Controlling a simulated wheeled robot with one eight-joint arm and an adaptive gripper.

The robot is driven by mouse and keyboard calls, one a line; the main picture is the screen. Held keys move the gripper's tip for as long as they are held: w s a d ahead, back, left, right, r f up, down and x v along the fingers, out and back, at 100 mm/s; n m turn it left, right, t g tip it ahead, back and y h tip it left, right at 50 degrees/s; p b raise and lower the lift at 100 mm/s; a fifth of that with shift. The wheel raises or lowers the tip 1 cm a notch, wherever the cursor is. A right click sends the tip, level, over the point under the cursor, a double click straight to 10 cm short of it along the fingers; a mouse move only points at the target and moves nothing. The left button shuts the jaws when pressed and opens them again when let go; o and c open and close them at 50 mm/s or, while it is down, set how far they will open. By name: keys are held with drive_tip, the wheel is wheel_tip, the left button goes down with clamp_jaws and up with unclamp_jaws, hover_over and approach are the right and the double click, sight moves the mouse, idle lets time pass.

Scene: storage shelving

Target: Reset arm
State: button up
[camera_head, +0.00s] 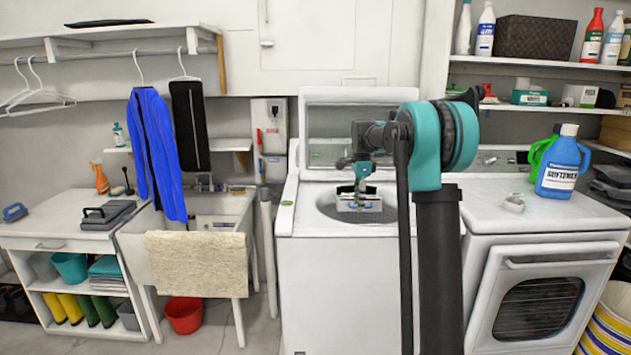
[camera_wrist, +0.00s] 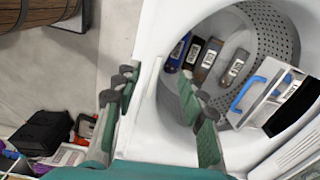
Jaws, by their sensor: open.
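My gripper (camera_head: 361,192) hangs above the opening of the white top-load washer (camera_head: 330,262), whose lid (camera_head: 335,100) is raised. In the wrist view my gripper (camera_wrist: 157,84) has its two green fingers spread apart with nothing between them. Beyond the right finger is the washer's perforated metal drum (camera_wrist: 262,30). In the drum lie several small labelled items, among them a brown one (camera_wrist: 208,58), and a white box with a blue handle (camera_wrist: 268,95). A white object (camera_head: 360,204) also shows under my gripper in the head view; whether the fingers touch it cannot be told.
A white dryer (camera_head: 545,223) stands right, with a blue softener bottle (camera_head: 563,165) on top. Left are a sink (camera_head: 215,208) with a beige towel (camera_head: 197,265), a hanging blue garment (camera_head: 155,145) and a small cabinet (camera_head: 50,225). Shelves (camera_head: 540,64) hang upper right.

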drive_tip(key=s+d+f+n+t, duration=0.1)
drive_tip(key=s+f+n, duration=0.4)
drive_tip(key=s, duration=0.8)
drive_tip(key=s+d+f+n+t, duration=0.1)
drive_tip(key=s+f+n, duration=0.5)
drive_tip(key=s, duration=0.8)
drive_tip(key=s+d+f+n+t, duration=0.1)
drive_tip(key=s+f+n, duration=0.5)
drive_tip(key=s, duration=0.7)
drive_tip(key=shift+s+d+f+t, duration=0.15)
drive_tip(key=shift+d+f+t, duration=0.3)
drive_tip(key=shift+f, duration=0.25)
drive_tip(key=shift+a, duration=0.1)
